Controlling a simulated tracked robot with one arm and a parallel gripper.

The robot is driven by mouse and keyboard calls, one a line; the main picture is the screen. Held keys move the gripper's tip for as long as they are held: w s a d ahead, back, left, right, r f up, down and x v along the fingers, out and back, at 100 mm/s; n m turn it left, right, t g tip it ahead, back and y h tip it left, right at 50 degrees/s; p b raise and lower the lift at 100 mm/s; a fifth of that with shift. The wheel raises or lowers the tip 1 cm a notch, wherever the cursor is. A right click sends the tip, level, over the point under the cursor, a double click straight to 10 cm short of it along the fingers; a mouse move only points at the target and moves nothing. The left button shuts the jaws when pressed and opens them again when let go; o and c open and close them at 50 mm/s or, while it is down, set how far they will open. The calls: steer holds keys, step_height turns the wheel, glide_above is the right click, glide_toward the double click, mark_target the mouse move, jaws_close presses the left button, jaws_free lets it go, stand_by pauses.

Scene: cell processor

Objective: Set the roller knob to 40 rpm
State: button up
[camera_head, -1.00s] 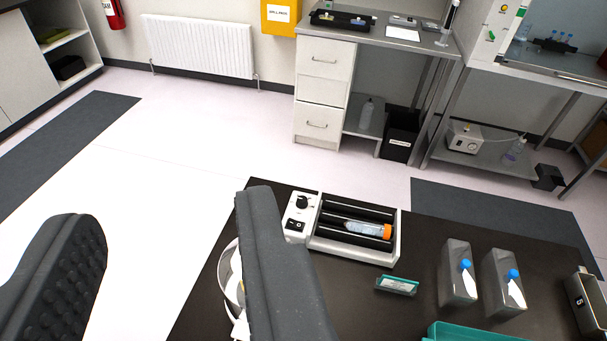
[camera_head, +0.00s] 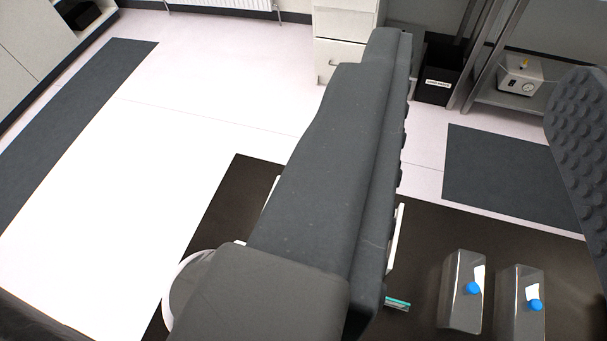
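The roller (camera_head: 397,238) stands on the dark bench and is almost wholly hidden behind my gripper's left finger. Only thin white slivers of it show on either side of that finger. Its knob, switch and the orange-capped tube are hidden now. My gripper (camera_head: 485,60) is open, with a wide gap between the ridged fingers. The left finger crosses the middle of the view, and the right finger is at the right edge. Nothing is held between them. I cannot tell how far the fingers are above the roller.
A round white object (camera_head: 180,285) is partly hidden at lower left. A black bin (camera_head: 437,84) stands beyond.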

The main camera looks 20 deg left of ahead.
steer(key=shift+s+a, duration=0.1)
steer(key=shift+a, duration=0.1)
steer(key=shift+o, duration=0.6)
steer(key=shift+a, duration=0.1)
steer(key=shift+o, duration=0.8)
steer(key=shift+w, duration=0.2)
steer(key=w+a+f+n+g+y+p, duration=0.1)
steer(key=w+a+f+n+g+p, duration=0.4)
steer(key=w+f, duration=0.35)
steer(key=w+a+f+n+g+y+p, duration=0.1)
steer(key=w+a+f+n+g+p, duration=0.3)
steer(key=w+f+n, duration=0.5)
steer(key=w+a+f+n+g+p, duration=0.1)
steer(key=a+f+n+g+p, duration=0.1)
steer(key=f, duration=0.9)
steer(key=w+a+f+n+g+h+p, duration=0.1)
steer(key=a+f+n+g+p, duration=0.1)
steer(key=f, duration=1)
steer(key=w+a+f+n+g+h+p, duration=0.1)
steer(key=a+f+n+g+p, duration=0.1)
steer(key=a+f+n, duration=0.4)
steer(key=shift+w+f+n+p, duration=0.2)
steer(key=shift+f+p, duration=0.15)
steer(key=shift+f, duration=1.1)
steer(key=shift+w+f+n+p, duration=0.1)
steer(key=shift+w+f+p, duration=0.15)
steer(key=shift+f, duration=1.15)
